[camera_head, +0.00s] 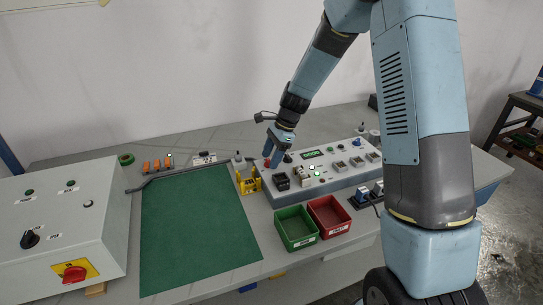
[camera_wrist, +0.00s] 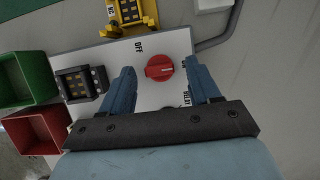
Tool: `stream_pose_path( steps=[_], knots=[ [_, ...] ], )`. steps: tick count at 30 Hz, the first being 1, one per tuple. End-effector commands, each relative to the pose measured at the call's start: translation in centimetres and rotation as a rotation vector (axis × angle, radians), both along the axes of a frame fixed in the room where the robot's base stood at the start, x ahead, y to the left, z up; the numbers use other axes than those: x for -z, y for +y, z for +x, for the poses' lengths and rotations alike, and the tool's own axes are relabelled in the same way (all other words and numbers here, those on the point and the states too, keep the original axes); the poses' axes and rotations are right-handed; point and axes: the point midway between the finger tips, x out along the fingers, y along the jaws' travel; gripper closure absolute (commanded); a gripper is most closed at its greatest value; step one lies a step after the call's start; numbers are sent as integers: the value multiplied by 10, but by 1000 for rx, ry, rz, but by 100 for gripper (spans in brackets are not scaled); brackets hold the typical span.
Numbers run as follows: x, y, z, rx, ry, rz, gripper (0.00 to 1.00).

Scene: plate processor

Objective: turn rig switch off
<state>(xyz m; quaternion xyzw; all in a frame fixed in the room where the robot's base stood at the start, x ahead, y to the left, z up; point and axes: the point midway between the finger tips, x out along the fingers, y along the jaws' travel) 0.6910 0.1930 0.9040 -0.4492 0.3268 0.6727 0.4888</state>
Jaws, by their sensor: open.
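The rig switch is a red round knob (camera_wrist: 160,68) on a light panel (camera_wrist: 152,46), with an "OFF" label to its upper left. A pale mark on the knob points right, towards a label partly hidden by a finger. My gripper (camera_wrist: 158,76) is open, one finger on each side of the knob, with visible gaps on both sides. In the head view my gripper (camera_head: 275,157) points down over the left end of the grey rig box (camera_head: 335,180); the knob is mostly hidden there.
A dark socketed block (camera_wrist: 82,82) and a yellow holder (camera_wrist: 131,14) stand close to the knob. Green (camera_head: 296,228) and red (camera_head: 329,216) bins sit in front of the box. The green mat (camera_head: 192,230) is clear.

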Motion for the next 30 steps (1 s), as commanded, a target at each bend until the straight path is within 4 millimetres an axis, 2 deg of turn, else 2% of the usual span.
stream_pose_path(
  steps=[4,21,30],
  knots=[
    [0,0,0,0,0,0,38],
    [0,0,0,0,-1,0,93],
    [0,0,1,-33,-2,0,94]
  ],
)
